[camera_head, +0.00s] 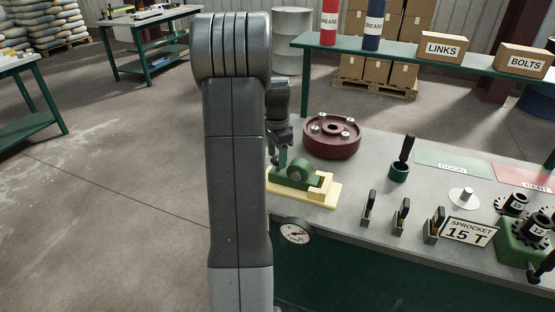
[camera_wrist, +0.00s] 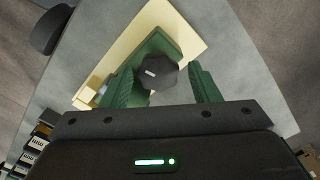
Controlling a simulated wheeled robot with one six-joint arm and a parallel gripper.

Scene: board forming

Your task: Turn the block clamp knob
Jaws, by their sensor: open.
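The block clamp has a green body (camera_head: 312,182) on a pale yellow base (camera_head: 322,197) at the near left of the bench, partly hidden behind my arm. In the wrist view the clamp's base (camera_wrist: 180,22) lies below my gripper. A dark faceted knob (camera_wrist: 155,73) with a short white mark shows in the wrist view. My gripper (camera_wrist: 164,86) is open, with one green finger on each side of the knob. A gap shows on both sides, wider on the right. My gripper in the head view (camera_head: 278,155) points down over the clamp; the knob is not clear there.
A dark red round part (camera_head: 332,138) stands behind the clamp. A green cup with a black-handled tool (camera_head: 400,170) and several small upright black pieces (camera_head: 403,215) stand to the right. A dial gauge (camera_head: 295,231) is at the bench's front edge.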

